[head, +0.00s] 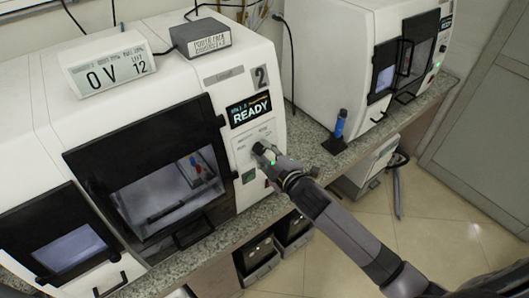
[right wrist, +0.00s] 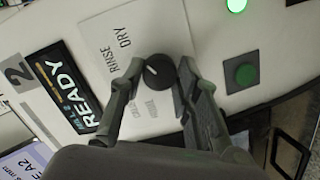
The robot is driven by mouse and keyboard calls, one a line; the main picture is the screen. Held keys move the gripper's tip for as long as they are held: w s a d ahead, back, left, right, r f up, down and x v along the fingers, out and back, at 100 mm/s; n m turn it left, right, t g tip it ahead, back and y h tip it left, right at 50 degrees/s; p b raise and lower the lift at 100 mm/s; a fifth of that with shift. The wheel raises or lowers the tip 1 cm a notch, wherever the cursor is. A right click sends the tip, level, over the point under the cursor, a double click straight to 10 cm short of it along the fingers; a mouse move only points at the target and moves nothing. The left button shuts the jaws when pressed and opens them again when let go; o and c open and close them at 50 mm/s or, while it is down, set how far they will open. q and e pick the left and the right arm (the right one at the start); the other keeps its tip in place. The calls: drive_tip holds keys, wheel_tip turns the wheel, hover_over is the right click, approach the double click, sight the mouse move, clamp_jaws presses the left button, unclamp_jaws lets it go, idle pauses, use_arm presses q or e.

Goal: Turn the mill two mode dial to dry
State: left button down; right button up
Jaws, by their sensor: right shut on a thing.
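Mill two is the white machine with the "2" label (head: 261,77) and a lit READY display (head: 249,109); both also show in the right wrist view. Its mode dial is a round black knob (right wrist: 159,71) on a pale panel (right wrist: 130,45) with the printed words RINSE (right wrist: 109,66) and DRY (right wrist: 123,38). A faint pale mark shows on the knob, but I cannot tell surely which word it points at. My right gripper (head: 265,154) is at the panel, its two fingers shut on the dial from either side. The fingers hide part of the panel's lower print. My left gripper is not in view.
A green button (right wrist: 245,74) and a lit green lamp (right wrist: 236,5) sit beside the dial panel. A blue bottle (head: 340,124) stands on the counter right of mill two. Another white machine (head: 345,40) stands behind.

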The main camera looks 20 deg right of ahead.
drive_tip(key=o, duration=1.2)
drive_tip(key=shift+c, duration=0.2)
drive_tip(key=shift+s, duration=0.1)
drive_tip(key=v, duration=1.1)
drive_tip(key=shift+s+d, duration=0.2)
drive_tip(key=shift+s, duration=0.15)
